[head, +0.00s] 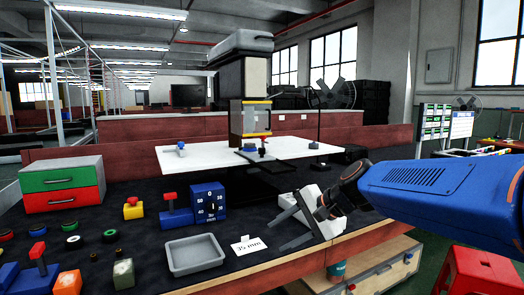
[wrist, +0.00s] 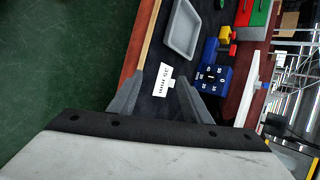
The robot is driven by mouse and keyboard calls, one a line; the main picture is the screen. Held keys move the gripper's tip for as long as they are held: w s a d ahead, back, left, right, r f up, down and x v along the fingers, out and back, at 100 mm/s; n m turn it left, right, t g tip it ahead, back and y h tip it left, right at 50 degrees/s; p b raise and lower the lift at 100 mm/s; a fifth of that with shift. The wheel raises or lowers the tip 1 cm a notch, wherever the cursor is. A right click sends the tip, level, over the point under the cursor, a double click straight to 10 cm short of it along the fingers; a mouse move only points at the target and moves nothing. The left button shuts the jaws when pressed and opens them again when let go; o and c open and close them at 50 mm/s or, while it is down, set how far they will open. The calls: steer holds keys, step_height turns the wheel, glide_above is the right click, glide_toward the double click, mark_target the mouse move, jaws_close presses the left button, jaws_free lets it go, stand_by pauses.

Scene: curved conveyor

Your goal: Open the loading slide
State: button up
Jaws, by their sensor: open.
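No part is labelled as the loading slide, and I cannot tell for certain which it is. A white flat plate (head: 200,158) lies under an upright grey machine (head: 250,118) at the middle back. A small blue fitting (head: 181,147) sits on the plate's left end, and darker parts lie near its middle. My gripper (head: 278,236) is open and empty over the bench's front edge, right of a "35 mm" card (head: 249,245) and well in front of the plate. In the wrist view my gripper (wrist: 161,80) has its fingers apart, with the card (wrist: 163,80) showing between them.
A grey tray (head: 195,254), a blue dial box (head: 208,201), a red-knobbed lever (head: 176,212) and a yellow switch (head: 133,208) stand on the dark bench. A red-green drawer box (head: 62,184) and several buttons are at left. A red stool (head: 478,270) stands at right.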

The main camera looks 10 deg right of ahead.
steer(key=w+d+r+m+t+y, duration=0.15)
steer(key=w+r+m, duration=0.35)
steer(key=w, duration=0.7)
steer(key=m+t, duration=0.8)
steer(key=m, duration=0.5)
glide_toward(264, 149)
steer(key=shift+g+y, duration=0.25)
steer(key=x, duration=1.1)
steer(key=shift+w+d, duration=0.1)
steer(key=shift+w, duration=0.25)
jaws_close()
